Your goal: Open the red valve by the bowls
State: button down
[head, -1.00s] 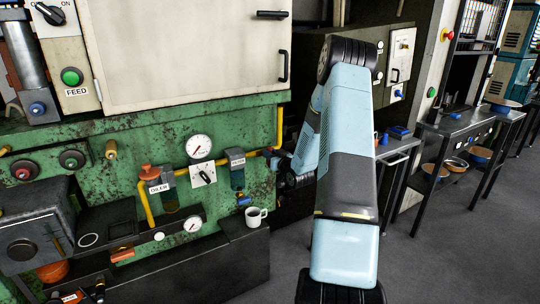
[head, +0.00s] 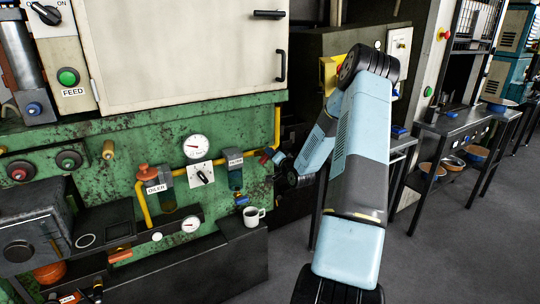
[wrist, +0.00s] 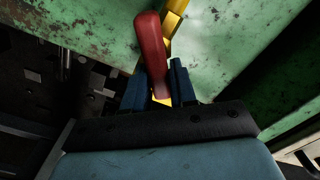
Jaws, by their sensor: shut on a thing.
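A red lever handle (wrist: 150,42) stands on the yellow pipe (wrist: 174,14) against the green machine in the wrist view. My gripper (wrist: 160,72) has its two blue fingers on either side of the handle's lower part and is shut on it. In the head view the red handle (head: 264,158) is small, at the right end of the machine, beside my gripper (head: 278,158). The valve body is mostly hidden. Several bowls (head: 476,153) stand on the side table at the right, well apart from this handle. Another orange bowl (head: 52,272) is at the lower left.
The green machine (head: 100,140) carries gauges, an oiler (head: 157,187) and a selector switch (head: 202,174) left of my gripper. A white mug (head: 254,215) stands on the dark ledge below. The grey floor (head: 430,260) at the right is clear.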

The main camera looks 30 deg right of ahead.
jog(key=m, duration=0.3)
jog(key=shift+d+f+m, duration=0.35)
jog(key=shift+f+m, duration=0.05)
jog(key=shift+s+f+m, duration=0.1)
jog(key=shift+f+m, duration=0.1)
jog(key=shift+m, duration=0.75)
jog(key=shift+f+m, duration=0.15)
jog(key=shift+m, duration=0.8)
jog(key=shift+d+f, duration=0.1)
jog(key=c, duration=1.2)
grip_release()
jog(key=shift+o, duration=1)
jog(key=s, duration=1.3)
jog(key=shift+s+d, duration=0.15)
jog(key=shift+s, duration=0.2)
